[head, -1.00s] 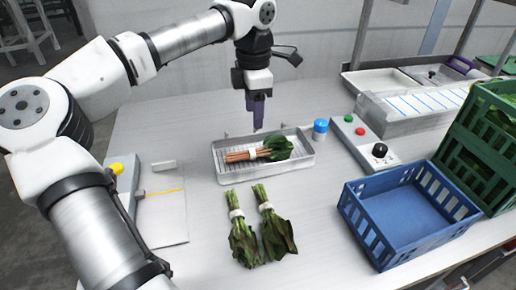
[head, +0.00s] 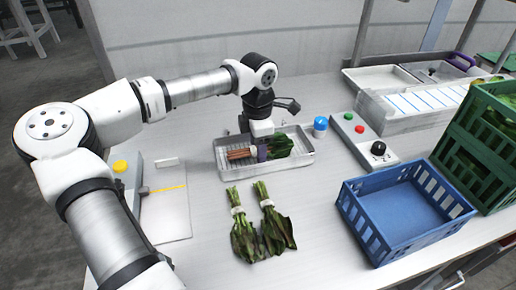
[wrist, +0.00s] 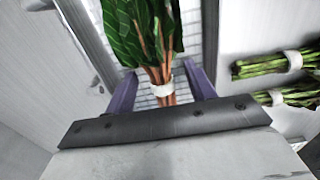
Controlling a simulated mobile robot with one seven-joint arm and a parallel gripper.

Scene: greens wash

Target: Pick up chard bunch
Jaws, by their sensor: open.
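The chard bunch (head: 280,147) lies in a shallow metal tray (head: 300,164), with reddish stems to the left and green leaves to the right in the head view. My gripper (head: 262,153) is lowered over it and hides its middle there. In the wrist view the bunch (wrist: 150,40) runs between the two purple fingers of my gripper (wrist: 163,92), near its white band. The fingers are apart, one on each side of the stems, with gaps showing.
Two darker banded bunches (head: 243,240) (head: 276,230) lie on the table in front of the tray. A blue crate (head: 400,208) stands at the right, next to green crates (head: 480,170). A button box (head: 360,137) and a blue-capped item (head: 320,125) stand right of the tray.

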